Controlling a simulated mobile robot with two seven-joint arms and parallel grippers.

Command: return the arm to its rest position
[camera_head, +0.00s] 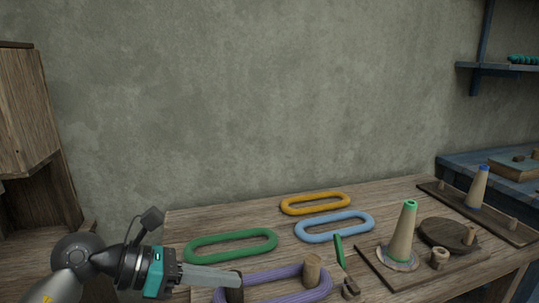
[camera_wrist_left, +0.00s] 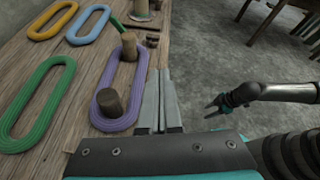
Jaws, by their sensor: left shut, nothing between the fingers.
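My left gripper (camera_head: 238,278) comes in from the left in the head view, over the front left of the wooden table. In the left wrist view its two fingers (camera_wrist_left: 160,72) lie together, shut and empty. They are beside the purple yarn loop (camera_wrist_left: 122,88), which goes around two wooden pegs; in the head view the gripper overlaps the loop (camera_head: 290,284) and hides part of it. My right gripper (camera_wrist_left: 216,106) shows small in the left wrist view, off the table's edge; its jaw opening is too small to tell.
Green (camera_head: 231,245), blue (camera_head: 335,227) and orange (camera_head: 315,203) loops lie on the table. A green-tipped cone (camera_head: 403,232) stands on a board at right, with a blue-tipped cone (camera_head: 478,188) farther back. A wooden cabinet (camera_head: 25,125) stands at left. Floor beside the table is open.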

